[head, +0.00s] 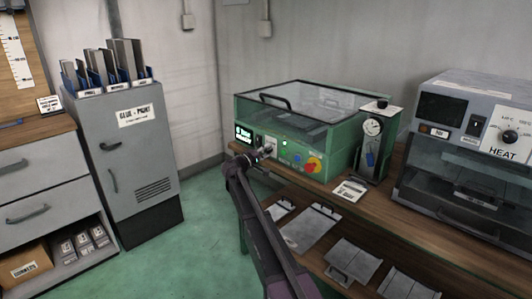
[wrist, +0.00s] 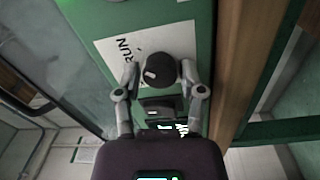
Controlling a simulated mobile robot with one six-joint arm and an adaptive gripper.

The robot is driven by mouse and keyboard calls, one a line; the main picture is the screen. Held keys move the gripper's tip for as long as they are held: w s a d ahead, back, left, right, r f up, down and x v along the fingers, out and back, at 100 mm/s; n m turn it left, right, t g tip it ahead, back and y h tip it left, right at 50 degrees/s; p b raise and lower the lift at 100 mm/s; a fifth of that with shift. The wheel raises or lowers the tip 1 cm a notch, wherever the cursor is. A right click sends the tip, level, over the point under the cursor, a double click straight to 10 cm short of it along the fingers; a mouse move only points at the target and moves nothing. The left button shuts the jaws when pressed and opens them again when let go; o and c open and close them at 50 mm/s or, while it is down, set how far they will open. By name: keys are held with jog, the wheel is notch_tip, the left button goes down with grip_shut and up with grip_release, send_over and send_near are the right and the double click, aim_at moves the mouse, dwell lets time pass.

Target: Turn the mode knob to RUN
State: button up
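The mode knob (wrist: 162,68) is round and dark with a short white mark on its left side in the wrist view. It sits on a white label plate (wrist: 112,42) whose word RUN lies up and left of the knob. My gripper (wrist: 158,72) is open, with one finger on each side of the knob. A gap shows at the left finger; I cannot tell whether the right finger touches. In the head view my gripper (head: 256,157) is at the front panel of the green machine (head: 338,148) and hides most of the knob area.
The machine's front has a small lit display (head: 243,134), a green light (head: 284,143) and a red stop button on yellow (head: 313,164). A gauge stand (head: 373,140) and a HEAT oven (head: 470,150) stand to the right. A grey cabinet (head: 130,165) stands left, with clear floor between.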

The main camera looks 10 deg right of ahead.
jog(key=shift+o, duration=0.5)
jog(key=shift+n, duration=0.4)
